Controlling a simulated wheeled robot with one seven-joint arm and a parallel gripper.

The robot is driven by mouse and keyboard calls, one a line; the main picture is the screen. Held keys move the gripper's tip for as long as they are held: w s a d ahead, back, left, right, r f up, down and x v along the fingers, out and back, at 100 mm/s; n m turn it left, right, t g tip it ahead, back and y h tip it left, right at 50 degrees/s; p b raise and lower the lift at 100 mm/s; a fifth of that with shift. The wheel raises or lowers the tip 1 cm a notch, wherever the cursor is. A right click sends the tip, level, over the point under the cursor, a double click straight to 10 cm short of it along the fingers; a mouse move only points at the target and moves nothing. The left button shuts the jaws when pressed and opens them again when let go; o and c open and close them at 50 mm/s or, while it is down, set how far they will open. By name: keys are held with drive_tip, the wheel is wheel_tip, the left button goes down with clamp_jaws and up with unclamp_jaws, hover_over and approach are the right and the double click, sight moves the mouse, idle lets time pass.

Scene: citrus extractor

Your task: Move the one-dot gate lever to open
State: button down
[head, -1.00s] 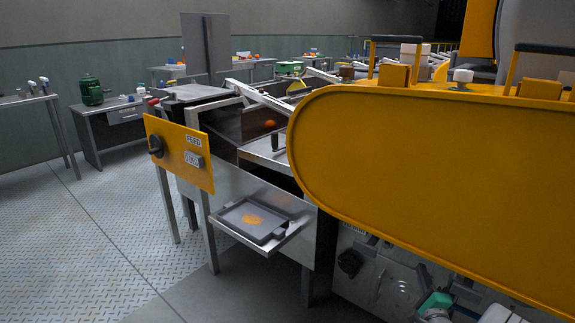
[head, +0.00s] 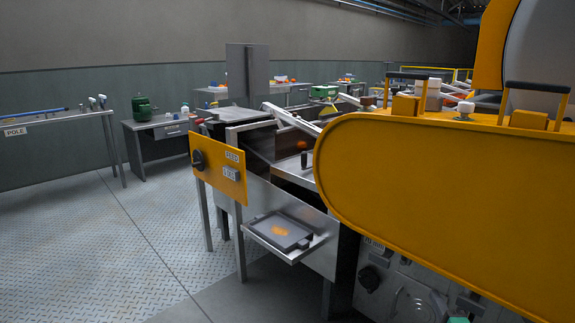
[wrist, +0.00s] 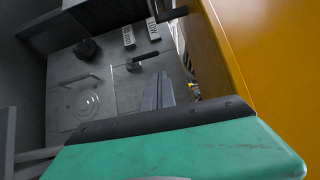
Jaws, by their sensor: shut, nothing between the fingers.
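My gripper (wrist: 160,80) shows in the wrist view as narrow grey fingers held together beyond a green housing. The fingers are empty. They point at a grey panel (wrist: 64,72), just below a lever with a black handle (wrist: 140,60) in the picture; I cannot tell if they touch it. No dot mark is readable, so I cannot tell if this is the one-dot gate lever. Another black upright handle (head: 304,159) stands by the chute in the head view. In the head view only a sliver of green shows at the bottom edge; the fingers are out of sight.
A large yellow guard (head: 450,180) blocks much of the head view and also stands close at right in the wrist view. The panel bears a black knob (wrist: 86,48) and a round disc (wrist: 87,105). A tray (head: 283,232) juts out; floor at left is clear.

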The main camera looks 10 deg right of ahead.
drive_tip(key=w+a+r+n+g+y+p, duration=0.2)
drive_tip(key=w+a+r+n+y+p, duration=0.15)
drive_tip(key=a+r+n, duration=0.35)
drive_tip(key=w+a+r+n+g+y+p, duration=0.25)
drive_tip(key=w+a+r+p, duration=0.2)
drive_tip(key=a, duration=0.45)
drive_tip(key=s+a+r+n+g+y+p, duration=0.1)
drive_tip(key=s+a+r+n+g+p, duration=0.15)
drive_tip(key=a+r+p, duration=0.3)
drive_tip(key=s+a+r+n+g+y+p, duration=0.1)
drive_tip(key=a+r+n+g+p, duration=0.1)
drive_tip(key=a+r+n+p, duration=0.35)
drive_tip(key=s+a+r+n+g+h+p, duration=0.1)
drive_tip(key=s+a+r+g+p, duration=0.1)
drive_tip(key=s, duration=0.5)
drive_tip(key=s+a+r+n+g+h+p, duration=0.1)
drive_tip(key=s+a+r+g+p, duration=0.1)
drive_tip(key=s+a+r+p, duration=0.2)
drive_tip(key=s+a+r+n+g+h+p, duration=0.1)
drive_tip(key=s+a+r+p, duration=0.3)
drive_tip(key=s+r, duration=0.4)
drive_tip(key=shift+s+n+g+h+p, duration=0.45)
drive_tip(key=shift+s+p, duration=0.25)
drive_tip(key=shift+s, duration=0.5)
